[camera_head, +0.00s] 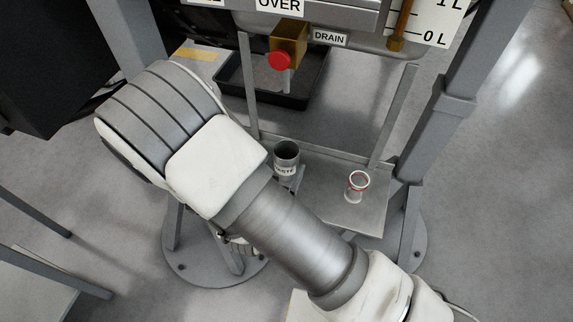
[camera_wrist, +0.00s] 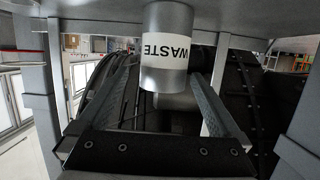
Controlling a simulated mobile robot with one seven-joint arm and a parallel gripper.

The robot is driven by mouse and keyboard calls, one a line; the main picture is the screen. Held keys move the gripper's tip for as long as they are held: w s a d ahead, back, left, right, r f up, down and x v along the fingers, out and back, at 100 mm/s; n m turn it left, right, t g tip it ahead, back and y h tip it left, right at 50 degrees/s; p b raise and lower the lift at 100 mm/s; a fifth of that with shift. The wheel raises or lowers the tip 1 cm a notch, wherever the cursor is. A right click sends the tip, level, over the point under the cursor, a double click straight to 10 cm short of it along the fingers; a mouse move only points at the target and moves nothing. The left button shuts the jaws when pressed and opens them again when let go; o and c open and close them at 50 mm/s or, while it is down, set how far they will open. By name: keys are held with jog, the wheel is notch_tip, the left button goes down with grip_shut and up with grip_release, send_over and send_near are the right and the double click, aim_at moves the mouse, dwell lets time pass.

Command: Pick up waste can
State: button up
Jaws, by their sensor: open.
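The waste can (camera_head: 286,152) is a small grey metal cylinder with a white label, standing on the small metal shelf below the drain in the head view. In the wrist view, the can (camera_wrist: 166,75) shows with its WASTE label, upside down, at the top middle. My gripper (camera_wrist: 165,88) is open, with one finger on each side of the can. A gap seems to show beside it, but I cannot tell whether either finger touches. In the head view my forearm hides most of the gripper, and part of it shows just below the can.
A brass drain valve with a red knob (camera_head: 280,60) is above a black tray (camera_head: 232,88). Grey posts (camera_head: 440,120) flank the shelf.

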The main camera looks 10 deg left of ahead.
aim_at(290, 149)
jog(key=x, duration=0.2)
jog(key=b+x, duration=0.1)
jog(key=x, duration=0.5)
jog(key=shift+w+a+b, duration=0.1)
jog(key=shift+a+b, duration=0.2)
jog(key=shift+b, duration=0.1)
grip_shut()
jog(key=shift+r, duration=0.15)
